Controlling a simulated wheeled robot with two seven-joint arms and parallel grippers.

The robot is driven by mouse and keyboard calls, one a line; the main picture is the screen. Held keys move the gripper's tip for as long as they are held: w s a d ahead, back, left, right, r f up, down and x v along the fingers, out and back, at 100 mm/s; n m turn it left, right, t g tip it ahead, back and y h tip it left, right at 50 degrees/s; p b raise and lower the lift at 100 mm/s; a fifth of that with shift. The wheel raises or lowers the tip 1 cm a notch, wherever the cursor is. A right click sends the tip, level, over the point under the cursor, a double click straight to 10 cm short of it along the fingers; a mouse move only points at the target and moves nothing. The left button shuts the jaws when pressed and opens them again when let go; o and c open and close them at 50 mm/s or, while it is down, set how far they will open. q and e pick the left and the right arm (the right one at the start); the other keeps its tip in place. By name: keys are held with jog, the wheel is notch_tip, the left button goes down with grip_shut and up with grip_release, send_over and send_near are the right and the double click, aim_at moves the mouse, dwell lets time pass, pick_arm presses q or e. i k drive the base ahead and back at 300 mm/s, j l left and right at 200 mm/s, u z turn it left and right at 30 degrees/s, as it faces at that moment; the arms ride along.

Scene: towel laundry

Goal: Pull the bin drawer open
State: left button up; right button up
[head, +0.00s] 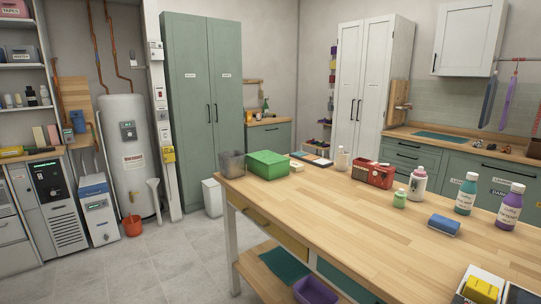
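No drawer here is clearly marked as the bin drawer, so I cannot tell which one it is. Green-grey cabinet fronts (416,157) with dark handles stand under the back right counter, and all look shut. A smaller green-grey cabinet (268,138) stands at the back. Neither of my grippers is in view.
The wooden table (300,215) fills the right foreground, with bottles, a green box (267,164) and a red box (373,173) on it. It hides part of the counter's lower fronts. Grey floor (140,270) is clear at left.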

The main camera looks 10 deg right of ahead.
aim_at(275, 138)
jog(key=i+u, duration=0.25)
jog(key=i, duration=0.3)
jog(key=i+u, duration=0.25)
jog(key=i, duration=0.25)
jog(key=i+l+u, duration=0.15)
jog(key=i+u, duration=0.15)
jog(key=i, duration=0.25)
jog(key=i+u, duration=0.1)
jog(key=i, duration=2.1)
jog(key=i+z, duration=0.35)
jog(key=i+j+z, duration=0.1)
jog(key=i+z, duration=0.2)
jog(key=i, duration=0.2)
jog(key=i+j+z, duration=0.2)
jog(key=i+z, duration=0.15)
jog(key=i+l+z, duration=0.15)
jog(key=z, duration=0.25)
jog(key=i+z, duration=0.75)
jog(key=i+j+z, duration=0.1)
jog(key=z, duration=0.3)
jog(key=i+j+z, duration=0.1)
jog(key=i+z, duration=0.3)
jog(key=i, duration=1.4)
